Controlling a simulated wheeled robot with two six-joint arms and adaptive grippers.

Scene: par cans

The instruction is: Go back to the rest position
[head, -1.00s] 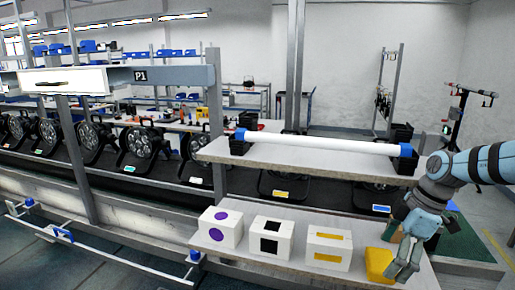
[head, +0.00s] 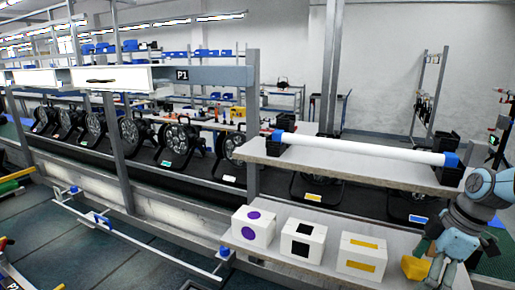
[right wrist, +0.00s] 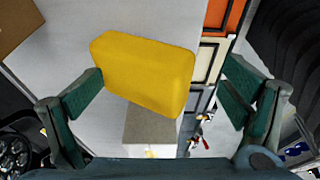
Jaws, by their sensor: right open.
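A yellow block (head: 415,267) sits at the right end of the lower shelf (head: 325,278). It also shows in the right wrist view (right wrist: 145,72). My right gripper (head: 436,278) is beside it, just to its right in the head view. In the right wrist view the gripper (right wrist: 165,78) is open, with its fingers spread to either side of the block. A gap shows between the block and the right finger; contact at the left finger is unclear. My left gripper is not in view.
White boxes with a purple mark (head: 254,228), black marks (head: 302,240) and yellow marks (head: 361,255) stand left of the yellow block. A white tube (head: 360,147) lies above on the upper shelf (head: 300,160). Several stage lights (head: 180,140) line the rack.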

